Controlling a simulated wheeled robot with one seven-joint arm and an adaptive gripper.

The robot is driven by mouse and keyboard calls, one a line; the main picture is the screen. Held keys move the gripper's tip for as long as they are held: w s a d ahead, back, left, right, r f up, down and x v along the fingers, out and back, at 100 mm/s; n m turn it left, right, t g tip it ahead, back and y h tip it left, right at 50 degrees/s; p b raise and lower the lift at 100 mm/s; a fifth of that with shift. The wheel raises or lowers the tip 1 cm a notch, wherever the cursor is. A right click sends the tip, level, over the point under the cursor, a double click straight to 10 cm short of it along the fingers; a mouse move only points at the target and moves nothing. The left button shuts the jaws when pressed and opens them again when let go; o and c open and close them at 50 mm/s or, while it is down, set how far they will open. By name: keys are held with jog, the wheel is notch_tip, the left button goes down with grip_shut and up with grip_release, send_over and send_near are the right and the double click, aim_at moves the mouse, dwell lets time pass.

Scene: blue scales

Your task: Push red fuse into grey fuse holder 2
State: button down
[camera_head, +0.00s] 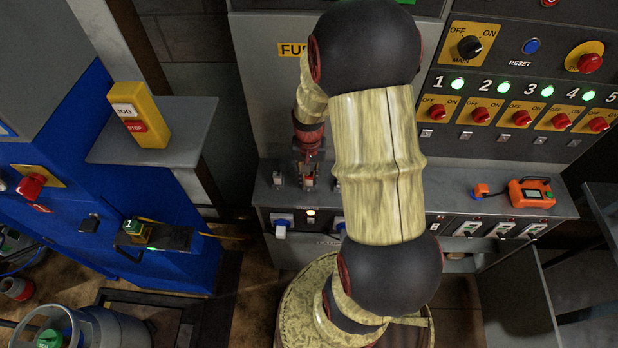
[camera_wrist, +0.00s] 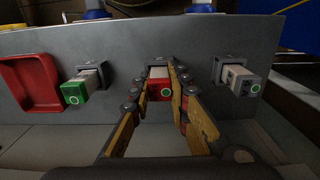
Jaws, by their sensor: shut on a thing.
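The red fuse (camera_wrist: 160,92) has a red end with a green ring mark and a pale body. It is in the middle of the wrist view, and its red part shows small in the head view (camera_head: 309,179). My gripper (camera_wrist: 162,78) is shut on it, with one finger on each side; in the head view my gripper (camera_head: 308,168) points down at the shelf. The fuse is lined up with the middle grey holder on the panel. The fingers hide most of that holder, so I cannot tell how deep the fuse sits.
A green-ended fuse (camera_wrist: 74,92) and a grey-white fuse (camera_wrist: 240,82) sit in holders on either side. A red tray (camera_wrist: 32,84) lies at the left of the wrist view. An orange device (camera_head: 530,192) lies on the grey shelf (camera_head: 455,207) to the right.

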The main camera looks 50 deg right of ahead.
jog(key=shift+r, duration=0.75)
jog(key=s+a+r+p, duration=0.1)
jog(key=s+r+p, duration=0.4)
jog(key=s+r, duration=0.6)
jog(key=s, duration=0.3)
jog(key=shift+r, duration=0.2)
jog(key=w+f+p, duration=0.1)
jog(key=w+f, duration=0.1)
jog(key=w, duration=0.2)
jog(key=w+f+p, duration=0.1)
jog(key=w+f, duration=0.1)
jog(key=w, duration=0.3)
jog(key=w+d+f, duration=0.1)
jog(key=w+f, duration=0.1)
jog(key=w, duration=0.3)
jog(key=shift+p, duration=0.4)
